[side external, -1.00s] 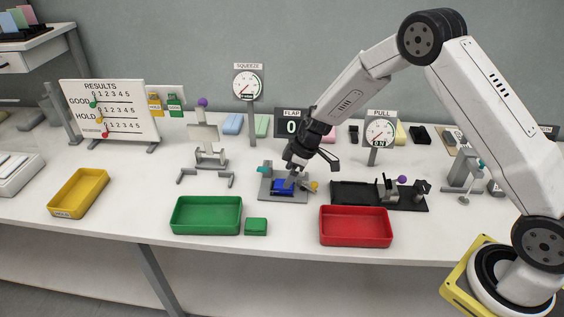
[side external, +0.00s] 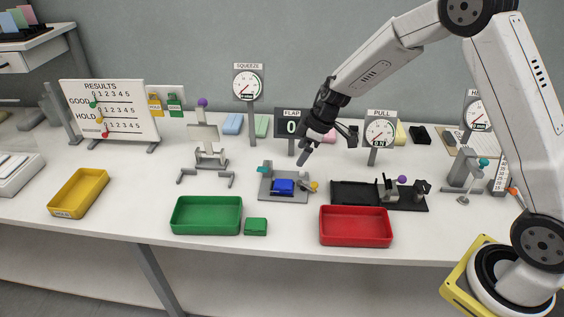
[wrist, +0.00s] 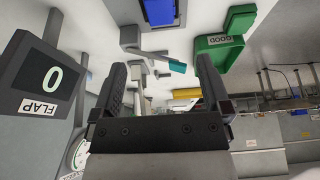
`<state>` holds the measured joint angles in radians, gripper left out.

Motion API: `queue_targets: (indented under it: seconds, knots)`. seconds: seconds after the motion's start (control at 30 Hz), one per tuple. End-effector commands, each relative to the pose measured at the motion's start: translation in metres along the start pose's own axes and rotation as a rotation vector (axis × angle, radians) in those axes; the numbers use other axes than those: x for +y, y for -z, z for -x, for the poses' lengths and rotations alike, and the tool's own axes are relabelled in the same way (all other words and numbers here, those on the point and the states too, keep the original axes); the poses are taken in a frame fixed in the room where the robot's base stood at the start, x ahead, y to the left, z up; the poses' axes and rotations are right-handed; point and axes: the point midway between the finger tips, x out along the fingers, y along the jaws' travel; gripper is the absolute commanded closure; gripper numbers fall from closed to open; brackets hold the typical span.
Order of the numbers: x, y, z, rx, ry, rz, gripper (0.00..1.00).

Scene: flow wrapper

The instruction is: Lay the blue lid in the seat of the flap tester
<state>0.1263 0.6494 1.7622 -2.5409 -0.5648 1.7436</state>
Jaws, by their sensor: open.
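The blue lid (side external: 283,187) lies on the grey flap tester (side external: 297,198), in its seat as far as the side external view shows. In the wrist view, the blue lid (wrist: 159,12) shows at the top edge, partly cut off, with the flap tester's teal-tipped lever (wrist: 176,66) below it. My gripper (side external: 304,157) is open and empty, above and behind the flap tester and clear of the lid. In the wrist view its two fingers (wrist: 160,75) stand apart with nothing between them. Whether the lid lies fully flat is too small to tell.
The FLAP display (side external: 291,124) reads 0 behind the tester. A green tray (side external: 206,231), a green block (side external: 256,227) and a red tray (side external: 355,242) stand in front. A black pull fixture (side external: 352,193) stands close on the right. The bench left of the tester is partly clear.

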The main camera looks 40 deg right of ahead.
Motion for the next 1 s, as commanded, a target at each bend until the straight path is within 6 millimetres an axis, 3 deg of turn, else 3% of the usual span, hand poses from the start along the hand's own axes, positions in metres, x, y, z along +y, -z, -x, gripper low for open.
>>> queue_targets:
  seconds: [0.57, 1.0]
  knots:
    - [-0.002, 0.004, 0.002, 0.023, -0.009, -0.005, 0.02]
    - [-0.011, 0.028, 0.029, 0.21, -0.145, -0.094, 0.02]
